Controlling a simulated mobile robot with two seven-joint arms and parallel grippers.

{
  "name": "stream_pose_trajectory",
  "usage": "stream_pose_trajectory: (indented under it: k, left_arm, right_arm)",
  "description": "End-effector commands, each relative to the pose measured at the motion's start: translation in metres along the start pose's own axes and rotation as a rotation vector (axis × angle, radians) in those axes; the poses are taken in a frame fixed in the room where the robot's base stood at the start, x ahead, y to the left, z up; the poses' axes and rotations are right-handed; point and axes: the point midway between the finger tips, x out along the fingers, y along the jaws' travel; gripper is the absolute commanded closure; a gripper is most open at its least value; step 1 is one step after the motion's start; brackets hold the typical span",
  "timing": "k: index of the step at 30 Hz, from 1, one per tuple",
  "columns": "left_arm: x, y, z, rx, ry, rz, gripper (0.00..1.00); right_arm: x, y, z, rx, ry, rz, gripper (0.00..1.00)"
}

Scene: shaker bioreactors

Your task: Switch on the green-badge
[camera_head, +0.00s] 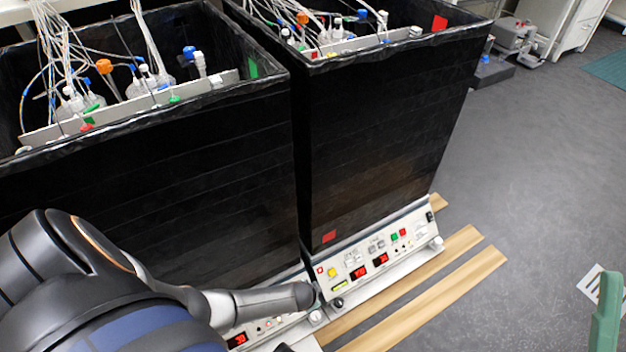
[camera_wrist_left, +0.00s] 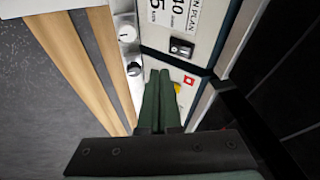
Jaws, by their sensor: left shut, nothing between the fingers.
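The green badge (camera_head: 252,67) is on the inner wall of the left black box (camera_head: 200,190). That unit's control panel (camera_head: 270,325) is mostly hidden behind my left arm in the head view. In the left wrist view, a black rocker switch (camera_wrist_left: 181,47) sits at the end of a panel, which appears to be the green-badge unit's. My left gripper (camera_wrist_left: 160,73) is shut and empty, its dark green fingertips just below and left of the switch in the picture. Contact cannot be told. A green piece (camera_head: 606,315) at the right edge may be my right gripper.
The right black box (camera_head: 385,120) carries red badges (camera_head: 440,23). Its panel (camera_head: 372,262) has displays, buttons and its own black rocker switch (camera_head: 430,217). A narrow gap separates the boxes. Wooden slats (camera_head: 440,284) lie in front. Open grey floor (camera_head: 530,180) is at right.

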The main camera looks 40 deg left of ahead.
Motion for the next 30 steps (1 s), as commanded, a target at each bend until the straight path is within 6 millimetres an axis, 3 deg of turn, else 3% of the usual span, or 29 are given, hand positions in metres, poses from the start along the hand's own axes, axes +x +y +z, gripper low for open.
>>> stream_pose_trajectory:
  k: [1, 3, 13, 18, 30]
  left_arm:
    - [-0.017, -0.006, -0.002, 0.001, -0.001, -0.003, 1.0]
    - [-0.029, -0.009, -0.002, 0.001, 0.0, -0.002, 1.0]
    - [-0.076, -0.019, -0.002, 0.0, -0.001, -0.002, 1.0]
    - [-0.085, -0.021, -0.002, 0.0, 0.0, -0.002, 1.0]
    - [-0.086, -0.021, -0.001, 0.0, -0.001, -0.003, 1.0]
  right_arm:
    - [0.011, 0.005, -0.012, -0.006, 0.004, -0.004, 0.5]
    - [0.018, 0.008, -0.02, -0.015, 0.012, -0.006, 0.5]
    - [0.041, 0.025, -0.046, -0.091, 0.028, 0.01, 0.5]
    - [0.044, 0.025, -0.05, -0.104, 0.029, 0.009, 0.5]
    - [0.042, 0.026, -0.049, -0.103, 0.023, 0.014, 0.5]
